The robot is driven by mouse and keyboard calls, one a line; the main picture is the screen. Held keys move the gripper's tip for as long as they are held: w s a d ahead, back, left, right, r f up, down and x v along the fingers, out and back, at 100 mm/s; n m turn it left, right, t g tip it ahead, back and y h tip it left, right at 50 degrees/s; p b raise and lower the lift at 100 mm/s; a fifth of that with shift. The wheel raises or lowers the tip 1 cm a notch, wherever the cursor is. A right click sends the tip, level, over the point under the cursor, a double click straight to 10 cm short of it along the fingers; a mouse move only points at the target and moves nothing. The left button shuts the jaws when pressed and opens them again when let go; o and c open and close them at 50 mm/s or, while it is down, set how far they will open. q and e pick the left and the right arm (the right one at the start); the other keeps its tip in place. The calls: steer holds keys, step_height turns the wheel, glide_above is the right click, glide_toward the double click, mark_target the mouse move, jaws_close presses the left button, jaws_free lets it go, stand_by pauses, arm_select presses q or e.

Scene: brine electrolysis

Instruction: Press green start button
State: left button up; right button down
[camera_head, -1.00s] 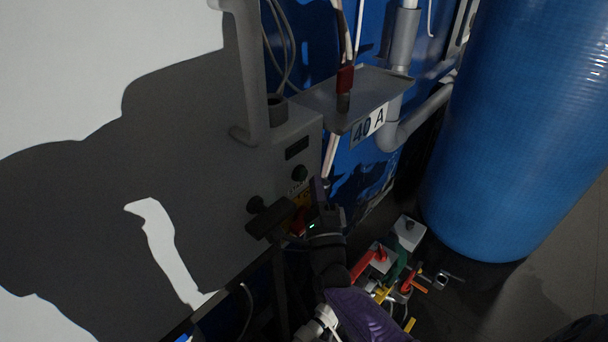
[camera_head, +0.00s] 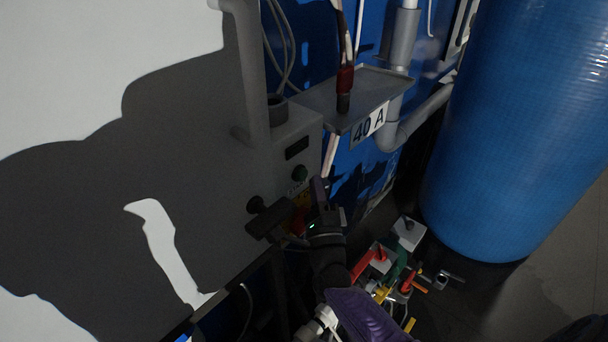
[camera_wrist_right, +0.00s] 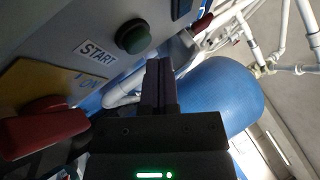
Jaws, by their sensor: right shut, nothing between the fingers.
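The green start button (camera_head: 299,173) is a dark green round knob on the front of the grey control box. In the right wrist view the green button (camera_wrist_right: 133,37) sits beside the START label (camera_wrist_right: 97,53). My right gripper (camera_head: 319,190) is in front of the box, just below and right of the button. In the right wrist view my right gripper's fingers (camera_wrist_right: 160,68) are closed together with nothing between them. Their tips are close to the button; I cannot tell whether they touch it. My left gripper is not in view.
A grey shelf marked 40 A (camera_head: 368,124) juts out above right. A large blue barrel (camera_head: 505,130) stands at right.

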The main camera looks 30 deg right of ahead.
steer(key=shift+w, duration=0.1)
stand_by(0.3)
steer(key=shift+w+a+b, duration=0.2)
steer(key=shift+w+b, duration=0.1)
steer(key=shift+w, duration=0.2)
stand_by(0.4)
steer(key=shift+w+a+r+b, duration=0.1)
steer(key=shift+r+b, duration=0.05)
steer(key=shift+b, duration=0.25)
steer(key=shift+r, duration=0.2)
stand_by(0.7)
